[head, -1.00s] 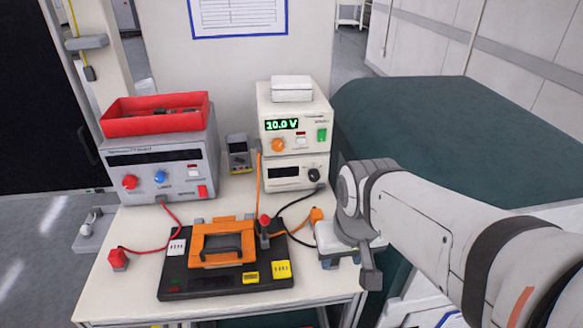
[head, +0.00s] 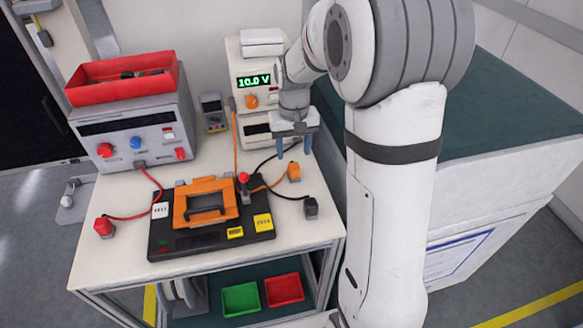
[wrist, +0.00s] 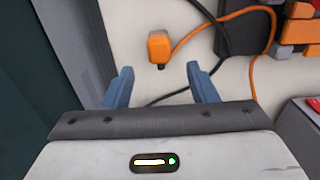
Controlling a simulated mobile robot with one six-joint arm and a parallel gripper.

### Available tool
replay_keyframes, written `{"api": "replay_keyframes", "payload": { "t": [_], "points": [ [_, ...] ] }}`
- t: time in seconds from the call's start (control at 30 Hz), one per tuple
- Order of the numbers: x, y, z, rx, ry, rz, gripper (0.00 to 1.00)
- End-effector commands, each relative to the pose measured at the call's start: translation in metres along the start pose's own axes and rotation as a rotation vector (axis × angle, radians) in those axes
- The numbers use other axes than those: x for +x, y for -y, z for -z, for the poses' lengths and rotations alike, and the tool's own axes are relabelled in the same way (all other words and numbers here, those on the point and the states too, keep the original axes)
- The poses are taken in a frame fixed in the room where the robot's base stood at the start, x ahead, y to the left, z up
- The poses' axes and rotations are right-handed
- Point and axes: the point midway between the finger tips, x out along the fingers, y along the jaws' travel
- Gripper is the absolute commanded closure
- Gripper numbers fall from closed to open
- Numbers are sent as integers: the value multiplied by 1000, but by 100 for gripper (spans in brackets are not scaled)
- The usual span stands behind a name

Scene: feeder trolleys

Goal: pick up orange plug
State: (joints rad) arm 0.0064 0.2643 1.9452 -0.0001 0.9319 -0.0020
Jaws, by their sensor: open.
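The orange plug (head: 294,172) lies on the white tabletop, right of the black tester board, with an orange cable running from it. In the wrist view the orange plug (wrist: 158,46) shows just past the fingertips, roughly centred between them, with its dark end toward me. My gripper (head: 294,152) is open and empty, its blue fingers pointing down above the table near the plug. In the wrist view the gripper (wrist: 159,70) has a clear gap between its fingers and does not enclose the plug.
A black cable (wrist: 226,35) runs close beside the plug. A dark grey plug (head: 311,207) lies near the table's right edge. The black board (head: 170,245) with its orange frame (head: 182,210) stands to the left. The power supply (head: 233,67) stands behind.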

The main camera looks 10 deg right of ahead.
Motion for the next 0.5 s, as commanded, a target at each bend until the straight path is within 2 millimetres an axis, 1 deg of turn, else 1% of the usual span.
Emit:
{"api": "replay_keyframes", "payload": {
  "t": [0.03, 0.23, 0.4, 0.5],
  "points": [
    [7, 0, -1, 0, 3, 0, 47],
    [30, 0, -4, -1, 4, 0, 47],
    [56, 0, -6, -1, 4, 0, 47],
    [64, 0, -6, -2, 1, 0, 47]
  ]
}}
